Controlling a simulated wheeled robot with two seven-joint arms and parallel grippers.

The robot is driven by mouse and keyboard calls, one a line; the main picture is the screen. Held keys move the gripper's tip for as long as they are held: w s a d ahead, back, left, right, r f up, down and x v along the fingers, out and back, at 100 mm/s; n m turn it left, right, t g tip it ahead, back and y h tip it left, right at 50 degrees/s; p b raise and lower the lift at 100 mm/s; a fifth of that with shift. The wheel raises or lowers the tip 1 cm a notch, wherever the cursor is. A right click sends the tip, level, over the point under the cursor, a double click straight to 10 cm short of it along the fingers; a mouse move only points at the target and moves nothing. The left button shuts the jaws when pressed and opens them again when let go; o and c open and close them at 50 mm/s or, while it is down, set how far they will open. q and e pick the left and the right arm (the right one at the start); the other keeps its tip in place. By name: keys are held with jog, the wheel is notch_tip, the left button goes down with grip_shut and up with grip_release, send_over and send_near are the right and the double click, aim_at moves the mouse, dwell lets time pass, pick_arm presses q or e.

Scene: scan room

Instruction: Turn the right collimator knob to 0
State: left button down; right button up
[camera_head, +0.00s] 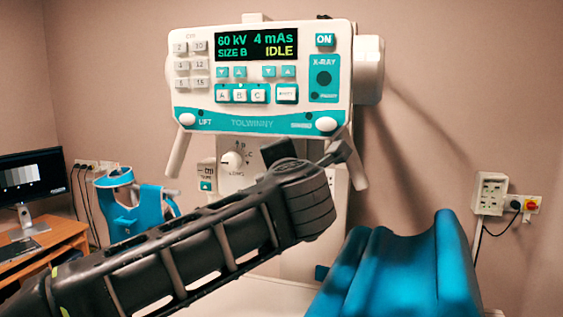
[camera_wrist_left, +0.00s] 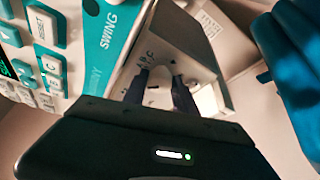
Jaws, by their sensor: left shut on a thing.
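The white collimator face (camera_head: 235,180) sits below the control panel. Its left knob (camera_head: 232,160) shows, with small letters around it. The right knob is hidden in the head view behind my left gripper (camera_head: 312,155), which reaches in from the lower left. In the left wrist view my left gripper (camera_wrist_left: 161,78) has its two dark fingers on either side of a pale knob (camera_wrist_left: 156,98) on the collimator face, and it is shut on it. Letters show beside the fingers, but the knob's exact setting is too small to read. My right gripper is in neither view.
The control panel (camera_head: 262,78) hangs just above, its display reading 60 kV, 4 mAs, SIZE B, IDLE. Handles (camera_head: 180,150) hang at its sides. A blue curved support (camera_head: 405,270) stands at the lower right. A desk with a monitor (camera_head: 32,178) is at far left.

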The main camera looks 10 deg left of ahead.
pick_arm(q)
jog(key=n+h, duration=0.1)
jog(key=n, duration=0.1)
jog(key=n+g+h, duration=0.1)
jog(key=n, duration=0.1)
jog(key=n+g+h, duration=0.1)
jog(key=n, duration=0.1)
jog(key=shift+a+r, duration=0.1)
jog(key=shift+a, duration=0.15)
dwell(0.3)
jog(key=c, duration=1)
grip_release()
jog(key=shift+s+r, duration=0.1)
jog(key=b+v, duration=0.1)
jog(key=v, duration=0.6)
jog(key=shift+s, duration=0.3)
